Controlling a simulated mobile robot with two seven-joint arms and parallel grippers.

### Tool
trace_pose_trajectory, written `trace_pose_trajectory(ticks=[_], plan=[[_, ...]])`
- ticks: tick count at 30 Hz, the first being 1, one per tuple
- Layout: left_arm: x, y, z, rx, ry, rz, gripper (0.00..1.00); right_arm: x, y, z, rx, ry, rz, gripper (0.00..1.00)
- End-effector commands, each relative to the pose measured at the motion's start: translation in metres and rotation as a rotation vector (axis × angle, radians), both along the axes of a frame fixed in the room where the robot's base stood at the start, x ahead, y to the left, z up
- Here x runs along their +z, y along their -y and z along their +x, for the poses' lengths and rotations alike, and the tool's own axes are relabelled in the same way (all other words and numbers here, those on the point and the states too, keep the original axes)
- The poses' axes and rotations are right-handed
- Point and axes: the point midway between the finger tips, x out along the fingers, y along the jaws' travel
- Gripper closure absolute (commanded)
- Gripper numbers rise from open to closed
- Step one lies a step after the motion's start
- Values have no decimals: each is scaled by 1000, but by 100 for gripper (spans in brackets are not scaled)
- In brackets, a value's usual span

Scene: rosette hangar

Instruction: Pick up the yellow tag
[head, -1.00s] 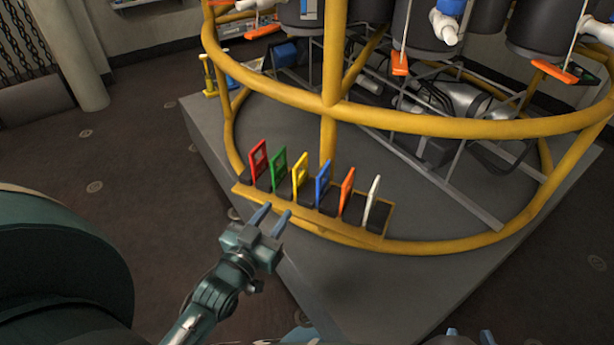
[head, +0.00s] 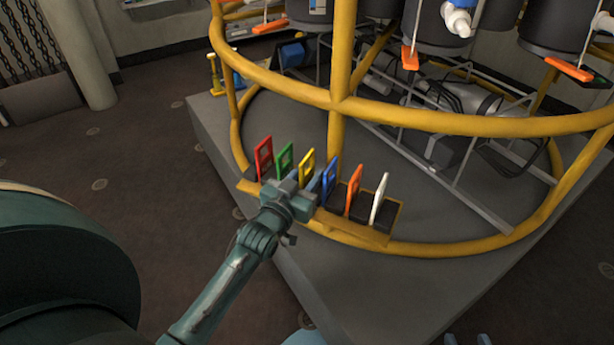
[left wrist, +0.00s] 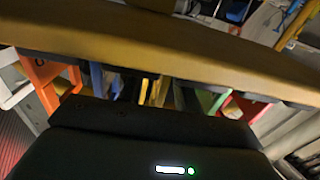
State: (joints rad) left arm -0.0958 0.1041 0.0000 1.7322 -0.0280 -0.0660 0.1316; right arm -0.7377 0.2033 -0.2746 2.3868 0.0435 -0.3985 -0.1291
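The yellow tag (head: 307,162) stands upright in a slot of the rack (head: 388,238), between the green tag (head: 285,160) and the blue tag (head: 329,186). My left gripper (head: 307,182) is at the rack, its fingers reaching towards the yellow tag and partly hiding its lower part. In the left wrist view the yellow tag (left wrist: 146,88) shows between the two fingers, which look apart, one on each side. I cannot tell whether they touch it. My right gripper (head: 467,339) barely shows at the bottom edge, its fingertips apart and empty.
A red tag (head: 264,158), orange tag (head: 354,192) and white tag (head: 379,199) stand in the same row. A yellow rail (head: 465,249) curves along the rack on the grey platform (head: 340,280). A yellow post (head: 335,140) rises behind the tags.

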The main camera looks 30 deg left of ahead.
Motion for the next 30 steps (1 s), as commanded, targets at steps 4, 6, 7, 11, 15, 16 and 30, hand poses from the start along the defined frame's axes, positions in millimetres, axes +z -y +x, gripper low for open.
trace_pose_trajectory(ticks=[4, 6, 7, 11, 15, 16, 30], plan=[[0, 0, 0, 0, 0, 0, 69, 0, 0, 0, 2, 0, -3, 64], [0, 0, 0, 0, 0, 0, 75, 0, 0, 0, 3, 0, -3, 64], [0, 0, 0, 0, 0, 0, 77, 0, 0, 0, 3, 0, -3, 64], [0, 0, -1, 0, 0, 0, 88, 0, 0, 0, 4, 1, -5, 64], [0, 0, -1, 0, 0, 0, 99, 0, 1, 0, 3, 1, -5, 64], [0, 0, -1, 0, 0, 0, 100, 0, 1, 0, 3, 1, -5, 64], [10, 0, 0, -1, 4, 0, 100, 5, 2, 1, -1, 3, -2, 64]])
